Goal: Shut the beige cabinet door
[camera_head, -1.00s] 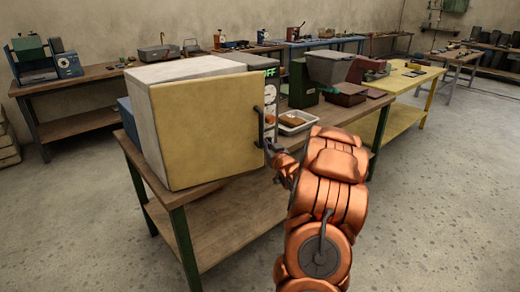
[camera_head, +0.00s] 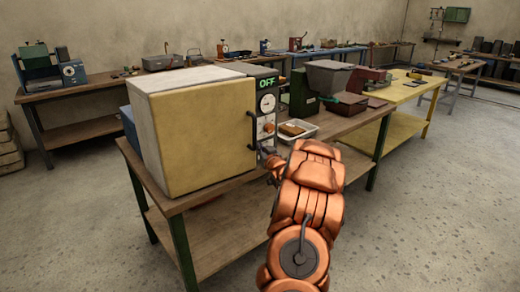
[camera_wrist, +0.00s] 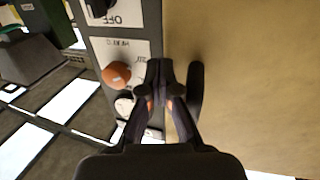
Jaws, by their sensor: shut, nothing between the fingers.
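The beige cabinet door (camera_head: 205,138) is on the front of a pale box-shaped cabinet (camera_head: 185,80) on the near workbench. It looks flush or nearly flush with the front; I cannot tell if a thin gap is left. Its dark bar handle (camera_head: 252,130) is upright on the right edge. My gripper (camera_head: 267,153) is shut and empty by the door's right edge, low beside the handle. In the wrist view my gripper's fingertips (camera_wrist: 159,75) lie just left of the handle (camera_wrist: 194,92), in front of the control panel. I cannot tell if they touch anything.
A control panel (camera_head: 267,84) with a green OFF display, gauge and orange knob (camera_wrist: 117,73) stands right of the door. A white tray (camera_head: 299,133) with a brown block and a grey hopper machine (camera_head: 328,77) are further right. Floor in front is clear.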

